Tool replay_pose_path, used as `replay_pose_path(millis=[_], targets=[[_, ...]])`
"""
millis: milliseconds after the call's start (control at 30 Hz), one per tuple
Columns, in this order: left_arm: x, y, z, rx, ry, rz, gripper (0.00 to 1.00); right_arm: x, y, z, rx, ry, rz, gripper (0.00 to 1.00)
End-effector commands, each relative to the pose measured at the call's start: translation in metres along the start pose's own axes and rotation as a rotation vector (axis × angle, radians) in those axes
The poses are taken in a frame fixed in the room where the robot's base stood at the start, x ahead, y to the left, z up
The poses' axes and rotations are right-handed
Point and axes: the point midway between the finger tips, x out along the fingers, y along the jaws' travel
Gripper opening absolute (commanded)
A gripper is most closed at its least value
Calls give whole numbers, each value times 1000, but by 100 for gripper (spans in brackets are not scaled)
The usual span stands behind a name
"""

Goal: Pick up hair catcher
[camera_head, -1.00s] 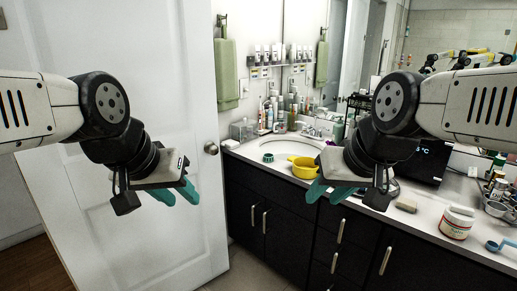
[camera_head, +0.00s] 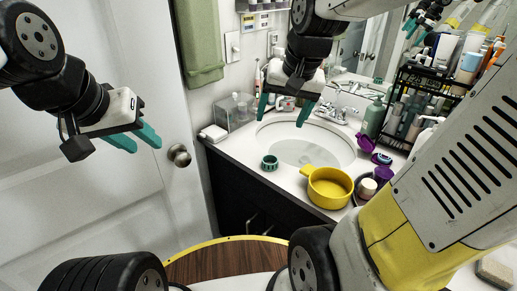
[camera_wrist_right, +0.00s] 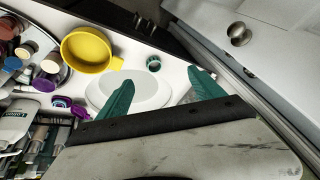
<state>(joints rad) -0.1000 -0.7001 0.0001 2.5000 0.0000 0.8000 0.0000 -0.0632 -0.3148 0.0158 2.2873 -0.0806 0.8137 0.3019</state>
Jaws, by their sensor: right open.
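The hair catcher is a small round green piece (camera_head: 270,162) on the white counter, in front of the sink. It also shows in the right wrist view (camera_wrist_right: 153,64), just beyond and between my fingertips. My right gripper (camera_head: 284,108) is open and empty, above the sink's back left side and apart from the hair catcher. Its teal fingers also show in the right wrist view (camera_wrist_right: 161,78). My left gripper (camera_head: 143,143) is open and empty, in front of the white door, left of the counter.
A yellow pot (camera_head: 329,188) stands right of the hair catcher. The sink basin (camera_head: 300,147) lies behind it. A clear box (camera_head: 237,110) stands at the back left. Purple items (camera_head: 381,159) and bottles crowd the right. The counter left of the hair catcher is clear.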

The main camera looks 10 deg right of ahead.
Motion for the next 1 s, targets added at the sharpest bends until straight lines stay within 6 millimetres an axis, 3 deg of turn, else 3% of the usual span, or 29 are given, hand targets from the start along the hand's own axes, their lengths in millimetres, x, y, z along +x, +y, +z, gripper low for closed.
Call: replay_pose_path(millis=[200, 400, 500, 1000], targets=[[0, 0, 0, 0, 0, 0, 36, 84, 3, -55, 223, -146, 111, 77], [0, 0, 0, 0, 0, 0, 36, 162, 10, -80, 393, -232, 205, 77], [0, 0, 0, 0, 0, 0, 36, 190, 13, -85, 447, -256, 238, 77], [0, 0, 0, 0, 0, 0, 36, 250, 24, -76, 498, -278, 269, 77]])
